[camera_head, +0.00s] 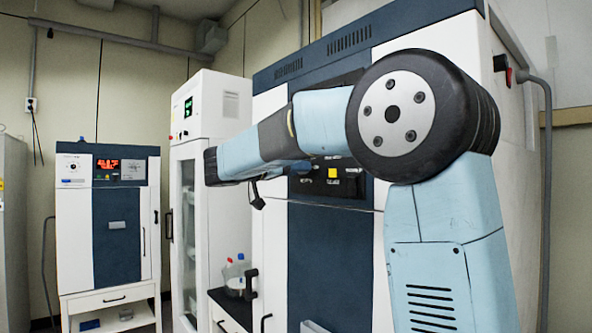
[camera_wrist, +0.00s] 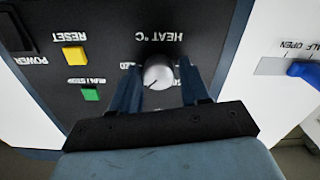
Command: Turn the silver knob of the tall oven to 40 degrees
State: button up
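The silver knob (camera_wrist: 158,72) is on a dark panel marked HEAT °C, seen upside down in the wrist view. Its pointer line shows on its face, but I cannot read an angle from it. My gripper (camera_wrist: 159,66) is open, with one blue finger on each side of the knob. I see gaps between knob and fingers; contact is not visible. In the head view the tall oven (camera_head: 331,262) is the large white and dark-blue cabinet. My arm crosses in front of its control panel (camera_head: 349,187) and hides the knob there.
A yellow RESET button (camera_wrist: 75,54) and a green RUN/STOP button (camera_wrist: 90,94) sit left of the knob in the wrist view. A blue handle (camera_wrist: 303,69) is at right. A white glass-door cabinet (camera_head: 217,103) and smaller oven (camera_head: 117,230) stand left in the head view.

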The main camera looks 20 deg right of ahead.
jog(key=c, duration=0.6)
jog(key=shift+c, duration=0.3)
jog(key=shift+a+n, duration=0.1)
jog(key=shift+n, duration=13.3)
